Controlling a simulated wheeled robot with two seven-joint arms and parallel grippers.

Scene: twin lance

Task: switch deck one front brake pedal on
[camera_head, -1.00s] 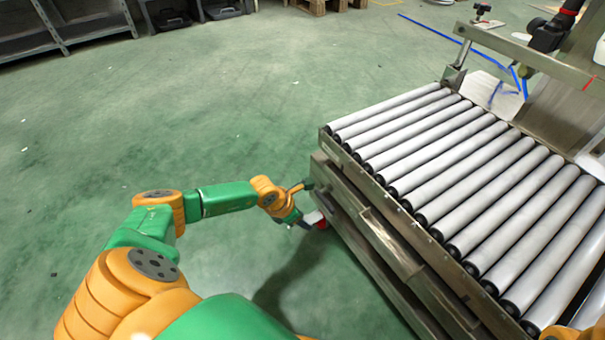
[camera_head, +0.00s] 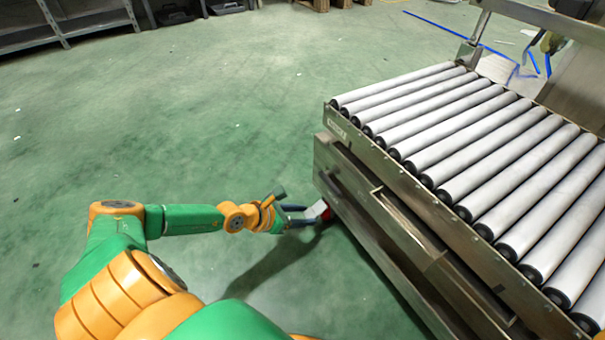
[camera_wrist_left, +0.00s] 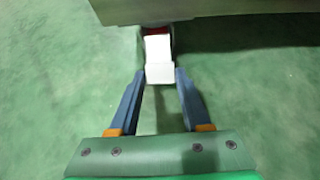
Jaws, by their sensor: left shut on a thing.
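The brake pedal (camera_head: 317,210) is a small white tab with a red part behind it, low at the near left corner of the roller deck (camera_head: 345,127). It also shows in the left wrist view (camera_wrist_left: 159,62), sticking out from under the metal edge. My left gripper (camera_head: 304,214) is at the pedal, level with it and coming from the left. In the left wrist view its two blue fingers (camera_wrist_left: 160,75) are on either side of the pedal's white end, shut on it. My right gripper is not in view.
The deck's steel side frame (camera_head: 405,235) runs close beside the pedal, down to the lower right. White rollers lie on top. The green floor (camera_head: 200,110) to the left is clear. Grey shelving (camera_head: 60,30) stands far at the upper left.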

